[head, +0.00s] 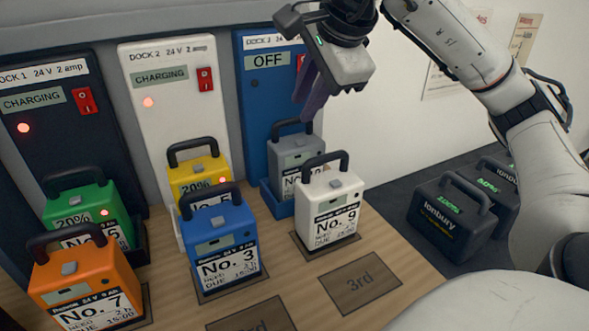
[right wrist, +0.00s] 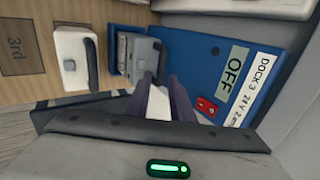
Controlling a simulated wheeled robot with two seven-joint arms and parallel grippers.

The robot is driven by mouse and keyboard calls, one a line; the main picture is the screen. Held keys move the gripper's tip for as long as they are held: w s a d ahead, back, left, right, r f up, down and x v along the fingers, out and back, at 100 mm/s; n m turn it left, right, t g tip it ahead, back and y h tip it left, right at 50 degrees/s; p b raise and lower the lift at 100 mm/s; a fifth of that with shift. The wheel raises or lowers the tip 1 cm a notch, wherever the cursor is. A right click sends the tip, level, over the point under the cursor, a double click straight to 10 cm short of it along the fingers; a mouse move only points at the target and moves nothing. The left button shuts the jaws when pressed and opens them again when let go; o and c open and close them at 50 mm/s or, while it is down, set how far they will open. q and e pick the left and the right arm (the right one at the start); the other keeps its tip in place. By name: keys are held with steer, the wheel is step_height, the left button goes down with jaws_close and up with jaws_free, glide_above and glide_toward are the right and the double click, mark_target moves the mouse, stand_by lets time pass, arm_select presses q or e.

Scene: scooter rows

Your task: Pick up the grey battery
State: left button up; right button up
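The grey battery (head: 297,152) stands upright in the blue dock 3 (head: 254,110), its dark handle on top, partly behind the white No. 9 battery (head: 330,203). In the right wrist view the grey battery (right wrist: 140,57) lies just beyond my fingertips. My right gripper (head: 308,108) points down above the grey battery's handle, in front of the dock panel, apart from the battery. Its dark fingers (right wrist: 164,80) are spread with a gap between them and hold no battery. My left gripper is not in view.
Blue No. 3 (head: 220,240), orange No. 7 (head: 86,285), green (head: 88,212) and yellow (head: 197,175) batteries stand to the left. Dock 3 reads OFF; docks 1 and 2 read CHARGING. Black batteries (head: 450,215) stand at the right. The 3rd mat (head: 360,285) is bare.

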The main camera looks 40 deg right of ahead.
mark_target(295, 119)
steer(key=x, duration=0.5)
steer(key=shift+w+b, duration=0.25)
steer(key=shift+b, duration=0.1)
steer(key=shift+c, duration=0.3)
steer(key=shift+a, duration=0.1)
jaws_close()
stand_by(0.6)
steer(key=shift+w+r, duration=0.1)
steer(key=shift+r, duration=0.15)
